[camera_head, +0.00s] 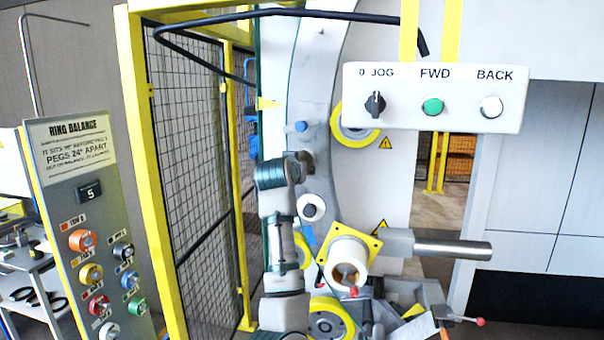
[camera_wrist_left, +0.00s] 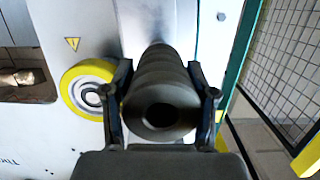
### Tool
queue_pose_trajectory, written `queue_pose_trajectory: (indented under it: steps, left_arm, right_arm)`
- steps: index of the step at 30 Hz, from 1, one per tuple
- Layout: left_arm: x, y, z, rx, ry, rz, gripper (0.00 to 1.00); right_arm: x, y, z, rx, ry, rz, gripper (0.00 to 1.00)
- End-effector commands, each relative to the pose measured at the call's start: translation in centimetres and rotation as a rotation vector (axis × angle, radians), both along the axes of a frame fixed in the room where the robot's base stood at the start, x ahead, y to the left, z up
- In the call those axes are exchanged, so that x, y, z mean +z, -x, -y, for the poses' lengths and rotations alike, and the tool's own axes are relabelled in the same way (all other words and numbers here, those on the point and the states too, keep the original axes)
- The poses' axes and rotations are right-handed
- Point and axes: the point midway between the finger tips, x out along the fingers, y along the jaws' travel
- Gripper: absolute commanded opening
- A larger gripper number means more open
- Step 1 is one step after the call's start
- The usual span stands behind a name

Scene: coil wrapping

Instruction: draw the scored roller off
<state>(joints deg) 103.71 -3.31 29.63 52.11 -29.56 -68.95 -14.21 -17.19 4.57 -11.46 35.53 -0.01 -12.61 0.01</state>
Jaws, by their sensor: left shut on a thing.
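The roller (camera_wrist_left: 160,68) is a dark grey cylinder with ring-shaped grooves and a hole in its near end. In the left wrist view it lies between the two fingers of my left gripper (camera_wrist_left: 162,92), which is shut on it. In the head view my left gripper (camera_head: 299,163) is at the pale curved ring of the machine, with the roller mostly hidden by it. The wrist view does not show clearly whether the roller's far end still touches the machine face. My right gripper is not in view.
Yellow-rimmed rollers (camera_head: 354,125) sit around the ring, and a white roll on a yellow plate (camera_head: 368,244) is below right. A control box (camera_head: 432,98) hangs above right. A mesh fence (camera_head: 190,170) and a peg panel (camera_head: 90,210) stand left.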

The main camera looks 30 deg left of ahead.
Motion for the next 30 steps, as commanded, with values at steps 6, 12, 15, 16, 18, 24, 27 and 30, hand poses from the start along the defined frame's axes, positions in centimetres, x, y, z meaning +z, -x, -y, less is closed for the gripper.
queue_pose_trajectory:
  steps: [6,12,15,16,18,24,27,30]
  left_arm:
    - [-0.1,1.0,0.0,0.004,0.001,0.002,0.15]
    - [-0.1,1.9,0.3,0.004,0.001,0.002,0.15]
    - [-0.1,2.3,0.4,0.004,0.0,0.002,0.15]
    - [-0.1,2.4,0.4,0.004,0.0,0.002,0.15]
    - [-0.1,2.7,0.5,0.004,0.0,0.001,0.15]
    - [-0.1,3.6,0.7,0.003,0.001,0.002,0.15]
    - [-0.1,4.0,0.8,0.003,0.001,0.002,0.15]
    - [-0.1,4.4,0.9,0.003,0.001,0.002,0.15]
  right_arm:
    - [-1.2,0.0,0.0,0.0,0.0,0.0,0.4]
    - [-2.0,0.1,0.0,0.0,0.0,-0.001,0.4]
    - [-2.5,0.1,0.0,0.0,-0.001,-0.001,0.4]
    - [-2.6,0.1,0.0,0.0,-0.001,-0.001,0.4]
    - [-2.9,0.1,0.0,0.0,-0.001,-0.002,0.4]
    - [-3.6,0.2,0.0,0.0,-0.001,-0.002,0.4]
    - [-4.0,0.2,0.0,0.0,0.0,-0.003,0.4]
    - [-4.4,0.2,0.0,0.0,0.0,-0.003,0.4]
